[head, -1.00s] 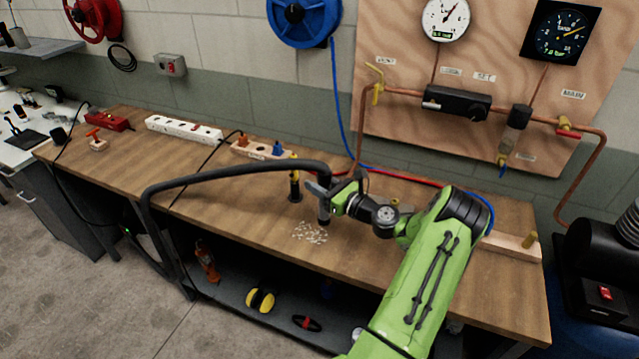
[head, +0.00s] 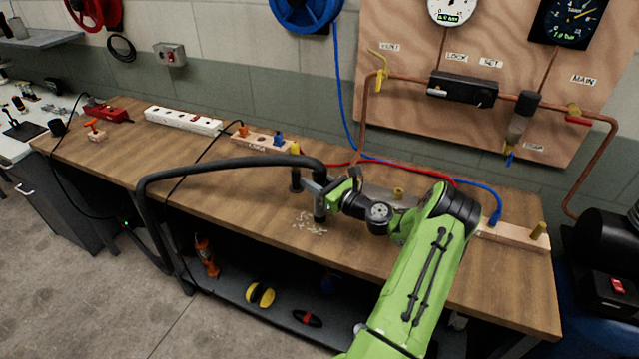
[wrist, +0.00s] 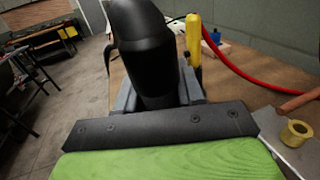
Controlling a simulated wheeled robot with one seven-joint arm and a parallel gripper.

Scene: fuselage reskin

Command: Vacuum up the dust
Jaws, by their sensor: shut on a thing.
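My gripper (head: 322,190) is shut on the black vacuum nozzle (head: 319,209), which points down at the bench top. In the wrist view the nozzle (wrist: 143,50) stands between the jaws. The black vacuum hose (head: 220,163) arches from the nozzle to the left and drops over the bench's front edge. The dust (head: 309,226), a patch of pale specks, lies on the wooden bench (head: 220,205) just under and left of the nozzle tip. Whether the tip touches the wood I cannot tell. The dust is not visible in the wrist view.
A yellow-handled tool (head: 295,172) stands close behind the nozzle. Red hose (head: 410,175) and blue hose cross the bench behind my arm. A wooden block rack (head: 262,139) and a white power strip (head: 183,121) lie at the back. The bench's front left is clear.

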